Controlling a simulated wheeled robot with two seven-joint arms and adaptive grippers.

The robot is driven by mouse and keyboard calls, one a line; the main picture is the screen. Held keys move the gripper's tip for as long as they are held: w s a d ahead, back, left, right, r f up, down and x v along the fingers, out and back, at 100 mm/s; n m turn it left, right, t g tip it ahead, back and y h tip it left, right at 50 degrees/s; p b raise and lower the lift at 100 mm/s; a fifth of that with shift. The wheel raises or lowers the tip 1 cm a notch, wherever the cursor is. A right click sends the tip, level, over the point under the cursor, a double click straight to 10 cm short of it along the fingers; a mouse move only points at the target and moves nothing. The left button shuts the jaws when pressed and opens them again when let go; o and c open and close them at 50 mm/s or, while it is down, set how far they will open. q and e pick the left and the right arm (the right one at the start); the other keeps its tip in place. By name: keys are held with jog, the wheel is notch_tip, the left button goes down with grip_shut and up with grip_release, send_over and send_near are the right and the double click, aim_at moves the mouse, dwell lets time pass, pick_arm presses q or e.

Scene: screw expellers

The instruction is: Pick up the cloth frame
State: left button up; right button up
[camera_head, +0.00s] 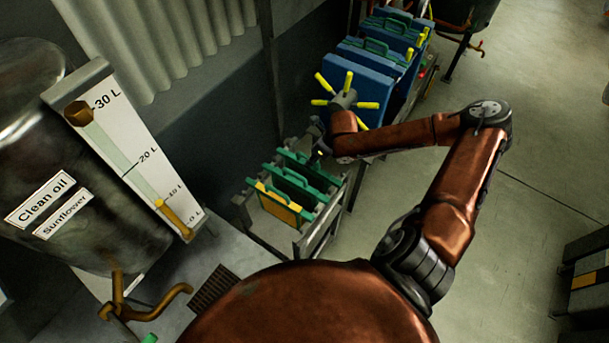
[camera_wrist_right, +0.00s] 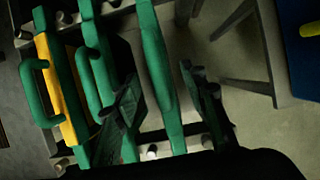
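Several green cloth frames with loop handles stand side by side in a metal rack (camera_head: 334,218) in the head view. The front frame (camera_head: 280,206) has a yellow panel and also shows at the left of the right wrist view (camera_wrist_right: 62,90). My right gripper (camera_head: 318,152) is over the back of the rack. In the right wrist view, the fingers of my right gripper (camera_wrist_right: 168,108) are apart, one on each side of the rearmost green frame (camera_wrist_right: 158,75). I cannot tell whether they touch it. My left gripper is not in view.
Blue filter plates (camera_head: 362,68) with green handles and a yellow-spoked handwheel (camera_head: 345,98) stand behind my right gripper. A metal oil tank (camera_head: 75,170) with a level gauge (camera_head: 130,150) is at left. Open floor (camera_head: 545,170) lies to the right.

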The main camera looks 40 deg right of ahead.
aim_at(308, 174)
jog(key=x, duration=0.3)
jog(key=b+x, duration=0.1)
jog(key=x, duration=0.1)
jog(key=shift+s+f, duration=0.3)
jog(key=shift+f, duration=0.1)
jog(key=shift+w+f, duration=0.2)
jog(key=shift+f, duration=0.25)
jog(key=shift+c, duration=0.4)
grip_shut()
jog(key=shift+a+r, duration=0.1)
